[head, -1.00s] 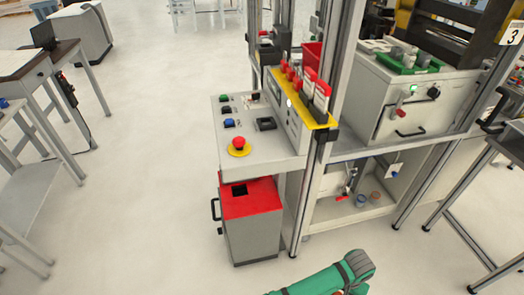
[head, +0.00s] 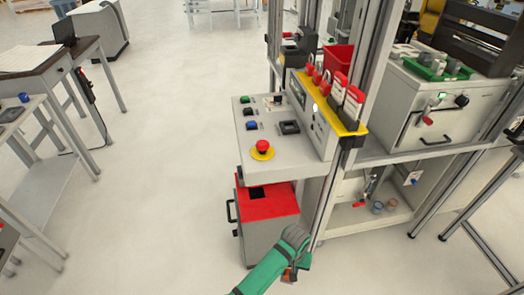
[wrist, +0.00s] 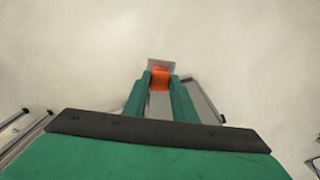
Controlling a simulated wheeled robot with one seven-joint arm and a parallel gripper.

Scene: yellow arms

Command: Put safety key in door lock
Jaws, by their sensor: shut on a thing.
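My gripper (wrist: 160,80) has green fingers shut on an orange piece with a grey flat end, which looks like the safety key (wrist: 160,76). The floor lies beyond it in the wrist view. In the head view my gripper (head: 290,274) is at the bottom centre, in front of and below the control panel. Only a small orange-brown bit of the held piece shows there. I cannot pick out the door lock for certain; a small black box (head: 351,142) sits on the frame post beside the panel.
A control panel (head: 275,153) with a red emergency button (head: 262,147) juts from the metal frame. A red-topped grey bin (head: 268,204) stands under it. A yellow rack (head: 345,122) holds red padlocks and tags. A grey cabinet (head: 440,112) is at right. Open floor (head: 150,180) lies left.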

